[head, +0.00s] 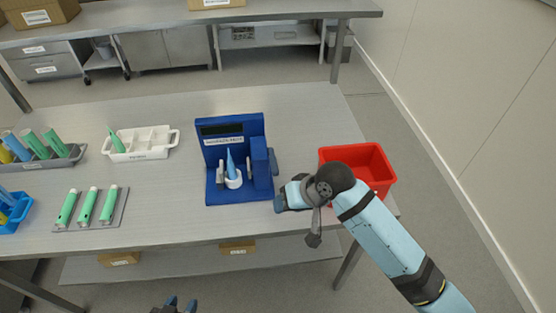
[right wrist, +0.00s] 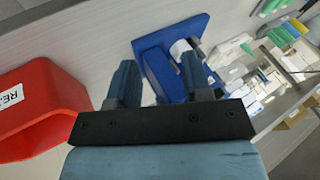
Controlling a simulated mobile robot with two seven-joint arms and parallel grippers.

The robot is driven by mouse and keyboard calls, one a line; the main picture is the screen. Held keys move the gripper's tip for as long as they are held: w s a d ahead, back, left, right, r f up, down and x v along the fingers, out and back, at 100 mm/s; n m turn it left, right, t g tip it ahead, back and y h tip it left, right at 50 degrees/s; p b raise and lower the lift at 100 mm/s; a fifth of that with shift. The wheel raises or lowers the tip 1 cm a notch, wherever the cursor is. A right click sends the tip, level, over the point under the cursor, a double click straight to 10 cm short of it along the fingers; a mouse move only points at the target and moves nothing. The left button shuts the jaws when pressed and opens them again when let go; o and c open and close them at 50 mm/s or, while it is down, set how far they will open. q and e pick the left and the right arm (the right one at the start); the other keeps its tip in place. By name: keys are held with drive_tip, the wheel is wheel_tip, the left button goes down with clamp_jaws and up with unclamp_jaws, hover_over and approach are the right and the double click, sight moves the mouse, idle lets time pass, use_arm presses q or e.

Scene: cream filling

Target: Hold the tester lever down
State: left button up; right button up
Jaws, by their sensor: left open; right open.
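The dark blue tester (head: 236,135) stands upright on the table. A blue pointed tube (head: 231,163) stands tip-up in its white cup (head: 233,180). A small grey part (head: 274,162) at the tester's right side may be the lever, but I cannot tell for sure. My right gripper (head: 281,202) is beside the tester's front right corner, apart from that part. In the right wrist view its jaws (right wrist: 160,82) are open and empty, with the tester (right wrist: 160,65) beyond them. My left gripper (head: 181,304) shows only its fingertips at the bottom edge, open, away from the table things.
A red bin (head: 369,155) stands right of the tester, close behind my right arm. To the left are a white divided tray (head: 163,154), a grey mat (head: 58,222) with green tubes, a grey rack (head: 70,158) and a blue bin (head: 20,212). The front middle table is clear.

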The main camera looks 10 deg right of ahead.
drive_tip(key=g+h, duration=0.1)
drive_tip(key=g, duration=0.1)
approach(275, 162)
drive_tip(key=s+a+f, duration=0.4)
drive_tip(key=w+d+r+m+g+h, duration=0.1)
drive_tip(key=w+d+r+m+h, duration=0.15)
drive_tip(key=w+r, duration=0.4)
drive_tip(key=shift+n, duration=0.25)
drive_tip(key=x, duration=0.3)
drive_tip(key=s+p+x, duration=0.1)
drive_tip(key=x, duration=0.3)
drive_tip(key=s+x, duration=0.1)
drive_tip(key=x, duration=0.2)
drive_tip(key=shift+a+f, duration=0.25)
drive_tip(key=shift+f+p, duration=0.3)
drive_tip(key=shift+f, duration=0.15)
clamp_jaws()
